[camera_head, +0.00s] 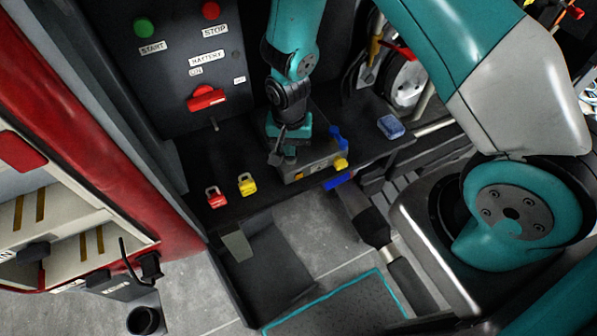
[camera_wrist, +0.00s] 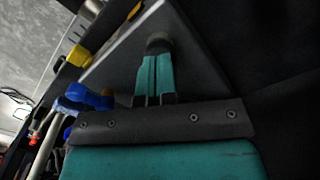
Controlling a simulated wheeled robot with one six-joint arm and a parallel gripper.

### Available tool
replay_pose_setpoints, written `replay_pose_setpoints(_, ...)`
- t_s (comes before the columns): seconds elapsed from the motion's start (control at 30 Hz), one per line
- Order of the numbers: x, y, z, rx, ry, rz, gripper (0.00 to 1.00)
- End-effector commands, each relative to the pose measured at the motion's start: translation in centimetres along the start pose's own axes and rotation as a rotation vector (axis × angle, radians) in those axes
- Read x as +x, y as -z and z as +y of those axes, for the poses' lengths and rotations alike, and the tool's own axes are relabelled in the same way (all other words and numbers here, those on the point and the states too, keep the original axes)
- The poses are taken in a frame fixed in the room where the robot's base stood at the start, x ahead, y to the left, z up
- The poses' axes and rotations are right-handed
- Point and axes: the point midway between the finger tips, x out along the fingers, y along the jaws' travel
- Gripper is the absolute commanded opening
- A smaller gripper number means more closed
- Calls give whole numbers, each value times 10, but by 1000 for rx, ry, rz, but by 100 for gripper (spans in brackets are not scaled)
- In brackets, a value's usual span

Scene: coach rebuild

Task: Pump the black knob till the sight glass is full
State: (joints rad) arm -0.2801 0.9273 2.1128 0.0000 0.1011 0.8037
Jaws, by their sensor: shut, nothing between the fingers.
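My gripper (camera_head: 287,150) points down over a grey box (camera_head: 318,163) on the dark shelf in the head view. In the wrist view my gripper (camera_wrist: 155,65) has its two teal fingers together, with nothing between them. A dark rounded knob (camera_wrist: 158,41) shows right at the fingertips, over the grey box top (camera_wrist: 118,65). It looks like the black knob; I cannot tell whether the fingers touch it. My gripper hides it in the head view. I cannot make out the sight glass or its level in either view.
A control panel with a red switch (camera_head: 206,98) stands behind. A blue block (camera_head: 391,126) lies right.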

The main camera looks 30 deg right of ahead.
Motion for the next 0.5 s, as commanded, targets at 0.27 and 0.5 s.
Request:
replay_pose_setpoints(0.27,0,0,0,0,0,0,0)
replay_pose_setpoints(0.5,-20,0,0,0,0,0,0)
